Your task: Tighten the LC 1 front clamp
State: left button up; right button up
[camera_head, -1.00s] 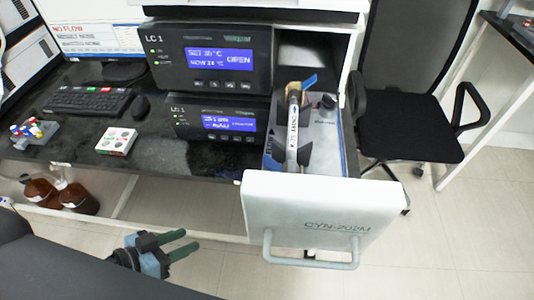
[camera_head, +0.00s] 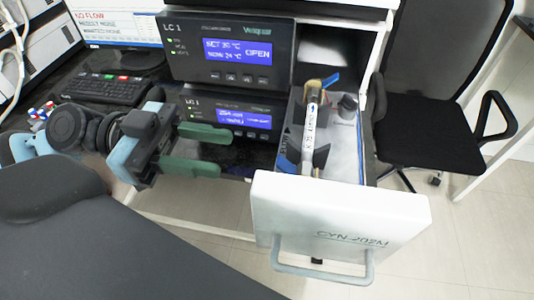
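The LC 1 unit (camera_head: 228,50) shows "OPEN" on its blue display. Its drawer (camera_head: 338,222), marked CYN-202M, is pulled out toward me. A white labelled column (camera_head: 310,125) lies lengthwise in dark holders in the drawer. A blue lever (camera_head: 331,81) stands out at the column's far end. A blue piece (camera_head: 287,165) shows low at the near end, beside the front holder; its exact position is unclear. My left gripper (camera_head: 224,153) has green fingers apart and empty, pointing right, left of the drawer and apart from it. My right gripper is out of view.
A second LC 1 unit (camera_head: 230,113) sits below the first, partly behind my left gripper. A keyboard (camera_head: 105,89) and monitor (camera_head: 115,22) stand at the left. A black chair (camera_head: 440,120) stands right of the drawer. The drawer handle (camera_head: 320,273) juts toward me.

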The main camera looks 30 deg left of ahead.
aim_at(278, 163)
pick_arm(q)
jog(key=shift+d, duration=0.1)
jog(key=shift+p+x, duration=0.9)
jog(key=shift+x, duration=1.5)
jog(key=shift+p+x, duration=0.65)
jog(key=shift+x, duration=0.4)
jog(key=shift+w+d, duration=0.15)
jog(key=shift+d, duration=0.15)
jog(key=shift+f, duration=0.1)
grip_shut()
